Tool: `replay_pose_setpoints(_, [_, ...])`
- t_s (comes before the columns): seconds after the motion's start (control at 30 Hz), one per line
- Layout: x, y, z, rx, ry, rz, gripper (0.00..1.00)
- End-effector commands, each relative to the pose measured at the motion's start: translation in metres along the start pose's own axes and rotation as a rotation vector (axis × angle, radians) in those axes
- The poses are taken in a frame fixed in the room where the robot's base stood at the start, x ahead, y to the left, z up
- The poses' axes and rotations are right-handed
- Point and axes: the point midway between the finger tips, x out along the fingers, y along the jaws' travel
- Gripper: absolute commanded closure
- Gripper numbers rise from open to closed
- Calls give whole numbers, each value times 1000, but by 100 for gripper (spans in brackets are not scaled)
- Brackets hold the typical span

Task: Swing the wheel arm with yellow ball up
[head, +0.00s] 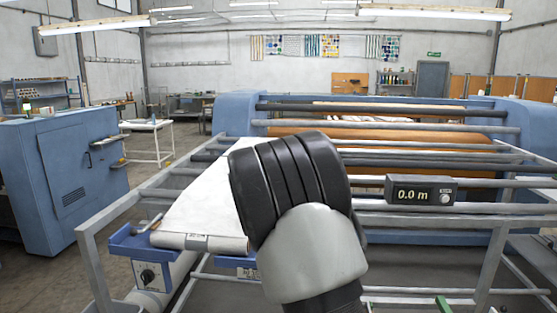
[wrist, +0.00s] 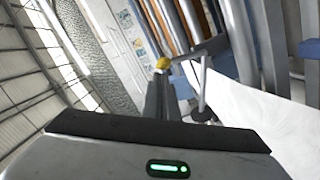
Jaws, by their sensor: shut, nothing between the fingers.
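The yellow ball (wrist: 162,63) shows in the wrist view just beyond the tips of my gripper (wrist: 160,78). A grey bar (wrist: 198,52) runs from beside the ball toward the upper right, and a thin grey rod (wrist: 202,88) hangs down from it. My gripper's dark fingers are shut together, with nothing seen between them. The tips are close to the ball; I cannot tell whether they touch it. In the head view my own arm hides the gripper and the yellow ball.
A white cloth (head: 200,205) lies on the grey-framed table. A blue bracket (head: 130,243) with a small grey handle sits at its front left corner. A display reading 0.0 m (head: 422,190) is on a rail at right. A blue cabinet (head: 65,180) stands left, with open floor between.

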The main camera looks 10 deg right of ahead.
Motion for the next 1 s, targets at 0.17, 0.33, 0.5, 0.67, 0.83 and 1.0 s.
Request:
replay_pose_setpoints(0.17, [0, 3, 4, -2, -1, 0, 100])
replay_pose_setpoints(0.33, [1, 3, 6, -3, -1, 0, 100])
replay_pose_setpoints(0.5, [1, 4, 6, -3, -2, 1, 100])
replay_pose_setpoints(0.67, [1, 4, 7, -3, -3, 1, 100])
replay_pose_setpoints(0.83, [1, 6, 7, -3, -4, 2, 100])
replay_pose_setpoints(1.0, [3, 13, 5, -3, -2, 1, 100])
